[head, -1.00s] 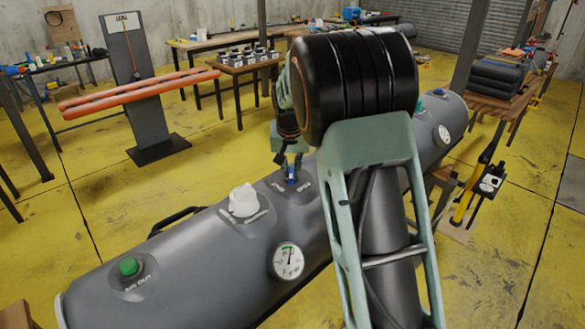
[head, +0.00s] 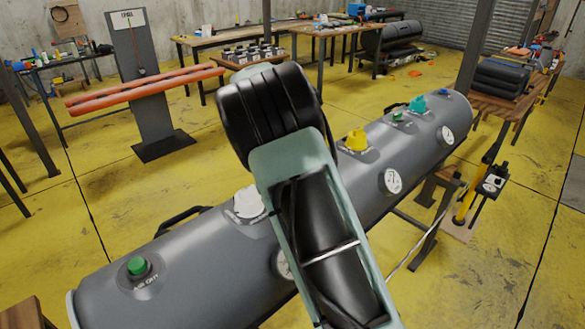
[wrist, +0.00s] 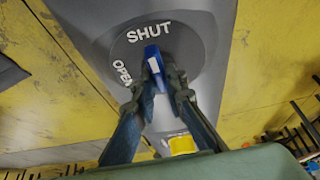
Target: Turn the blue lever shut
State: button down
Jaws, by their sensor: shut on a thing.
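The blue lever (wrist: 153,60) sits on a round dark plate (wrist: 190,55) on the grey tube in the wrist view. The plate is marked SHUT above the lever and OPEN to its left. The lever's far end points up close under the word SHUT. My gripper (wrist: 157,88) has its two fingers on either side of the lever and is shut on it. In the head view my arm hides the lever and the gripper.
The long grey tube (head: 215,262) carries a green button (head: 138,267), a white knob (head: 247,201), a yellow knob (head: 356,139) and a gauge (head: 393,181). A stand with orange bars (head: 150,90) is at the left. A yellow pump (head: 478,185) stands right of the tube.

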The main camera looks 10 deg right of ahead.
dwell(0.4)
jog(key=c, duration=2)
grip_release()
jog(key=shift+o, duration=0.2)
jog(key=shift+a, duration=0.1)
jog(key=v, duration=1.2)
jog(key=shift+w, duration=0.15)
